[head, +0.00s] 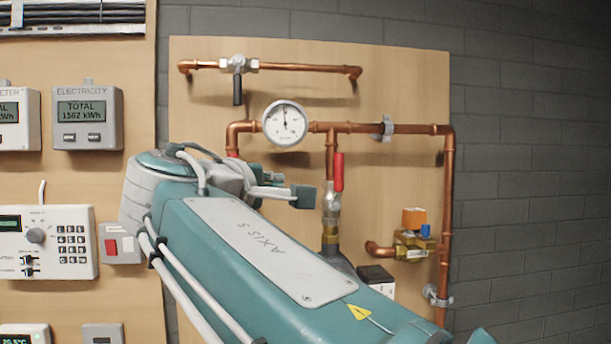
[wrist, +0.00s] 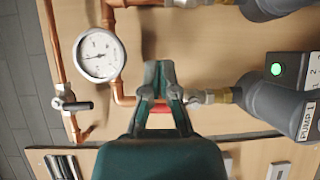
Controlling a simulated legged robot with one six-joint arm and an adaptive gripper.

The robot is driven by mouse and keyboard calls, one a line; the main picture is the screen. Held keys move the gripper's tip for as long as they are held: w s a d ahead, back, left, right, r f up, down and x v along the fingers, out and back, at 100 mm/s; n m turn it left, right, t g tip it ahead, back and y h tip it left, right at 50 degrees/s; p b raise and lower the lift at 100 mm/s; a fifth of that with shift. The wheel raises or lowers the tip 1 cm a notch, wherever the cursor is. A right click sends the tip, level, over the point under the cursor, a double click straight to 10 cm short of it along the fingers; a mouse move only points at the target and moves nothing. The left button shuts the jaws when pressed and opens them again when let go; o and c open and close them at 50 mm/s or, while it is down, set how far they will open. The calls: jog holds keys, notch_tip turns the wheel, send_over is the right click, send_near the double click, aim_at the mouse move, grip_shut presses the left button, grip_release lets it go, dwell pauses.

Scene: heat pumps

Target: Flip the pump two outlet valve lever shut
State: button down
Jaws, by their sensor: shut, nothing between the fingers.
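The right-hand outlet valve (head: 331,200) has a red lever (head: 338,172) standing upright, in line with its vertical copper pipe. I take this as pump two's valve; no label for it is readable. Part of this valve (wrist: 190,3) shows at the top edge of the wrist view, its lever out of frame. My gripper (head: 303,196) is shut and empty, its teal tips left of that lever and apart from it in the picture. In the wrist view, my gripper (wrist: 159,66) covers part of the other red lever (wrist: 183,120), by the pump labelled PUMP 1 (wrist: 305,120).
A pressure gauge (head: 285,123) sits on the upper pipe above my gripper. A black-lever valve (head: 238,65) is higher up. A brass fitting with an orange cap (head: 414,217) stands at the right. My forearm hides the lower board.

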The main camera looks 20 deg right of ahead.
aim_at(337, 182)
jog(key=shift+r+h, duration=0.3)
jog(key=shift+r, duration=0.25)
jog(key=s+d+x, duration=0.1)
jog(key=s+x, duration=0.1)
jog(key=x, duration=1.1)
jog(key=shift+d, duration=0.35)
jog(key=shift+s+d+r+m+g, duration=0.15)
jog(key=shift+s+d+m+g, duration=0.2)
jog(key=shift+m, duration=0.25)
